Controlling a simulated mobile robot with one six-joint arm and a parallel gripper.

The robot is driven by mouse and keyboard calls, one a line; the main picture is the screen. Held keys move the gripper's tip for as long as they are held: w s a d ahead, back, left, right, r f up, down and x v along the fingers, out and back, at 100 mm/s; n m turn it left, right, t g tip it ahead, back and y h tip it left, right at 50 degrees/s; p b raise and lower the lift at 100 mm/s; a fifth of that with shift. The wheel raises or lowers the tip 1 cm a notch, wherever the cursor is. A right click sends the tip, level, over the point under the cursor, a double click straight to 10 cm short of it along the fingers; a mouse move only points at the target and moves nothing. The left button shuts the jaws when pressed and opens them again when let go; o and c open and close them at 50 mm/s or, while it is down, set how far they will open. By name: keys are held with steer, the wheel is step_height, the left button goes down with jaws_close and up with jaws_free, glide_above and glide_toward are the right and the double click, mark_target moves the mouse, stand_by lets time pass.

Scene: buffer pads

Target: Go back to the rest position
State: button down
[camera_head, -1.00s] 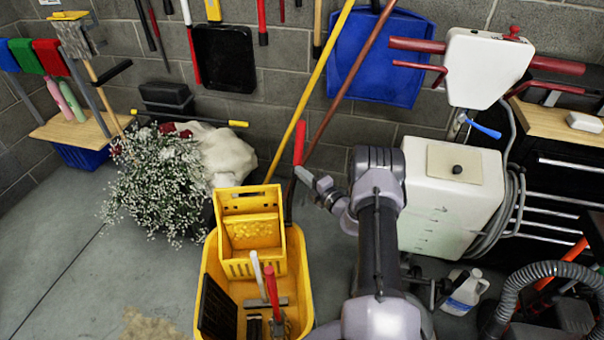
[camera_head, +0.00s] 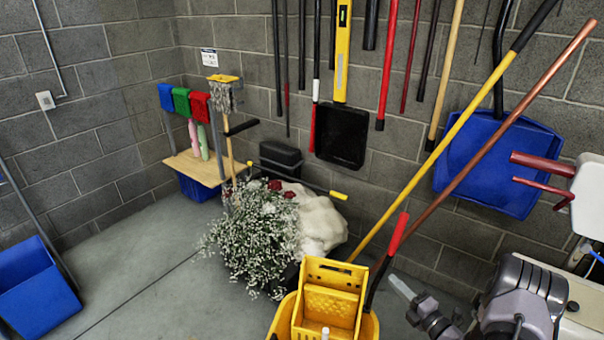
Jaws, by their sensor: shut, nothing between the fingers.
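My gripper (camera_head: 402,288) shows at the lower right in the head view, at the end of my grey arm. Its fingers are together with nothing between them, and they point up and to the left. It is just right of the red-tipped black handle at the yellow mop bucket (camera_head: 283,322); whether they touch I cannot tell. The lower part of my arm is outside the picture.
A white-flowered plant (camera_head: 252,235) and a pale sack (camera_head: 318,222) stand left of the bucket. Long poles and a blue dustpan (camera_head: 490,190) are by the wall. Open floor (camera_head: 150,280) lies at the left.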

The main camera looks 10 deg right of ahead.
steer(key=s+a+r+n+g+y, duration=0.2)
steer(key=a+r+n+g+y, duration=0.65)
steer(key=a+r+n, duration=1.1)
steer(key=s+a+r+n+g+h, duration=0.3)
steer(key=s+a+n, duration=0.3)
steer(key=s+n, duration=0.15)
steer(key=s+a+r+n+g+h, duration=0.35)
steer(key=s+a+n, duration=0.3)
steer(key=s, duration=0.25)
steer(key=s+d+r+n+t+h, duration=0.3)
steer(key=s+n+h, duration=0.2)
steer(key=n, duration=0.6)
steer(key=shift+s, duration=1.35)
steer(key=shift+d, duration=0.1)
